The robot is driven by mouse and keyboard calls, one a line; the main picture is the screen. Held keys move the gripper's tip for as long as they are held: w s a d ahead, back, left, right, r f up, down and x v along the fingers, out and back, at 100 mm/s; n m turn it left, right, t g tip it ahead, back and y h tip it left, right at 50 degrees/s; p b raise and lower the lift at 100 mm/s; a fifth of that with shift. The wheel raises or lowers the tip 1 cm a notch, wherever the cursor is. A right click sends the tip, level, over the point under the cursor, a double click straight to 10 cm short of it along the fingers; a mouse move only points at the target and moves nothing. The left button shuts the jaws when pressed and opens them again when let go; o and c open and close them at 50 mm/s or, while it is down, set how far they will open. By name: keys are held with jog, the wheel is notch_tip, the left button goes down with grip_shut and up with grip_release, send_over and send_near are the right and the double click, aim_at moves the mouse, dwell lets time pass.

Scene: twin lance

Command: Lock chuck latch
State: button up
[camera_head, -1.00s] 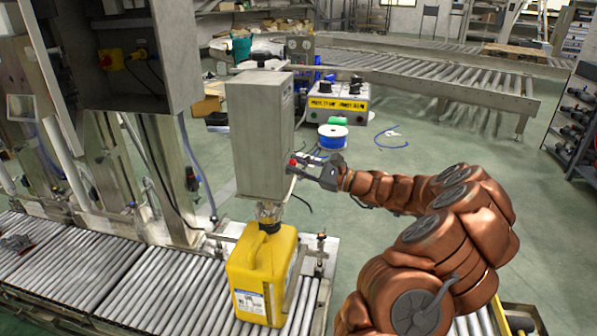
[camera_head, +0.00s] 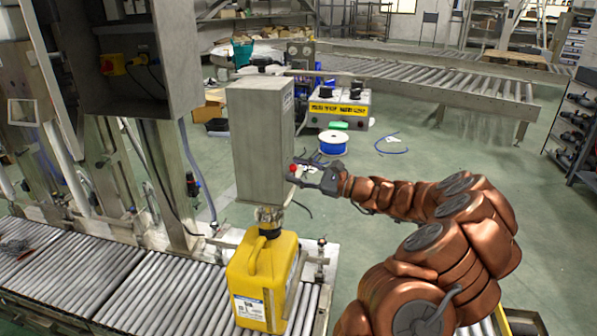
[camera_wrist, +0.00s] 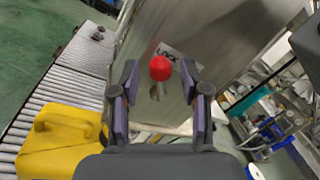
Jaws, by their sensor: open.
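The chuck latch shows as a lever with a red ball knob (camera_head: 293,168) on the right side of the grey metal housing (camera_head: 262,140). In the wrist view the red knob (camera_wrist: 160,68) stands in front of the housing's metal face, beside a small label reading "LOCK" in part. My gripper (camera_head: 305,172) is open at the housing's right side. In the wrist view its two fingers (camera_wrist: 158,92) stand left and right of the knob with gaps on both sides. I cannot tell whether the knob lies at fingertip depth. The chuck (camera_head: 269,215) sits under the housing, over the jug's neck.
A yellow jug (camera_head: 262,280) stands upright below the housing on the roller conveyor (camera_head: 150,295). A control box (camera_head: 338,108) and a blue-and-white spool (camera_head: 333,142) are behind my gripper. Open green floor (camera_head: 420,170) lies to the right.

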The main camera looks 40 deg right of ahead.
jog(key=v, duration=1.2)
dwell(0.6)
